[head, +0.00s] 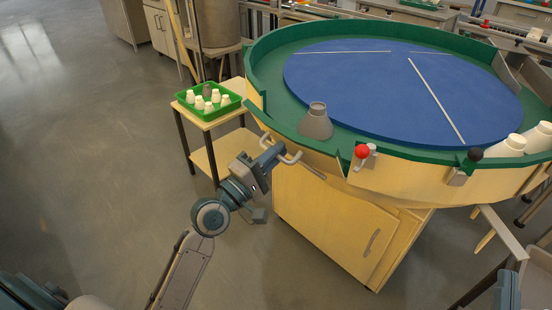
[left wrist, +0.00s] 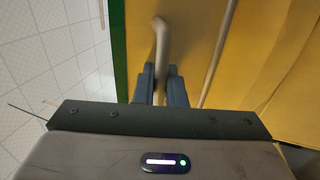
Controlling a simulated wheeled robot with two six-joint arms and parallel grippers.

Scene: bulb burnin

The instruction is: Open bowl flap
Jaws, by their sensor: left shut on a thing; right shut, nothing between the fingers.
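The bowl (head: 258,62) is a large round wooden drum with a green rim and a blue disc inside. A pale bent handle (head: 292,158) stands out from its near left wall, where the flap panel (head: 318,160) seems to be; I cannot tell how far the flap stands from the wall. My left gripper (head: 273,151) is shut on the handle. In the left wrist view the handle (left wrist: 161,40) runs between the two fingers (left wrist: 160,88), beside a yellow wooden surface and a green edge. My right gripper is not in view.
A grey cone-shaped piece (head: 316,122) stands inside the rim near the flap. A red-knobbed lever (head: 362,153) and a black-knobbed one (head: 473,156) sit on the front wall. A side table holds a green tray (head: 229,106) of white pieces. Floor at left is clear.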

